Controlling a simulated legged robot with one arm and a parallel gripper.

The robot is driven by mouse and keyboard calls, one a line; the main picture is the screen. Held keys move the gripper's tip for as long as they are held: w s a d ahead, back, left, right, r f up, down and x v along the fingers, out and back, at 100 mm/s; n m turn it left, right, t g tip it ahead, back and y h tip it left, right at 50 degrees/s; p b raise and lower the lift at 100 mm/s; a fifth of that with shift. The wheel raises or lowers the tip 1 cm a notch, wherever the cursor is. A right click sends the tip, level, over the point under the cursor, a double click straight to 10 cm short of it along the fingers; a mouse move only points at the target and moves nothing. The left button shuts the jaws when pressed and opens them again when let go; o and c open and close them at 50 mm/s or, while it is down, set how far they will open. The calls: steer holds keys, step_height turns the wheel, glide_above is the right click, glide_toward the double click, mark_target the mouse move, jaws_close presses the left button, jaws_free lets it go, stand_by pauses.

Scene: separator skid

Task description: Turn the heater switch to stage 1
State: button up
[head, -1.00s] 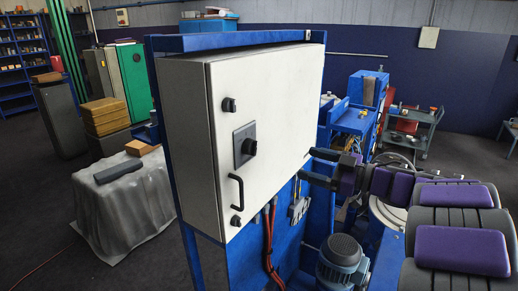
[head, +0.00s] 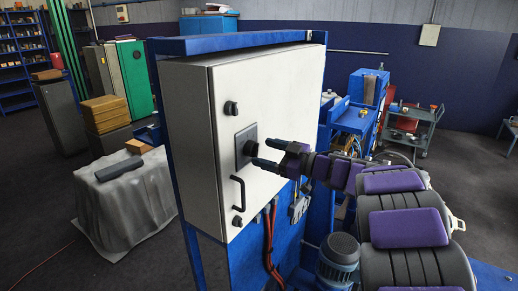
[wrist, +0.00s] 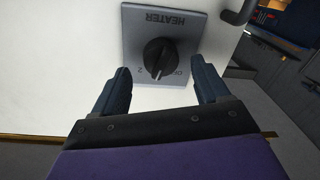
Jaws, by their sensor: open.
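The heater switch is a black rotary knob (head: 249,148) on a grey square plate (head: 243,134) on the white cabinet door. In the wrist view, the knob (wrist: 160,54) shows close up and the plate's word HEATER appears upside down. A "2" and a partly hidden "OFF"-like mark are beside the knob; its exact setting is hard to read. My gripper (head: 262,153) is open and empty, just in front of the switch. In the wrist view my gripper (wrist: 162,72) has one finger on each side of the knob's line, apart from it.
The white cabinet (head: 280,100) hangs on a blue frame. A black door handle (head: 238,191) sits below the switch, with a small black lock (head: 231,108) above. Red cables (head: 270,240) and a blue motor (head: 340,258) are below, near my arm.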

mark_target(253, 149)
steer(key=shift+x, duration=1.55)
steer(key=shift+r, duration=0.1)
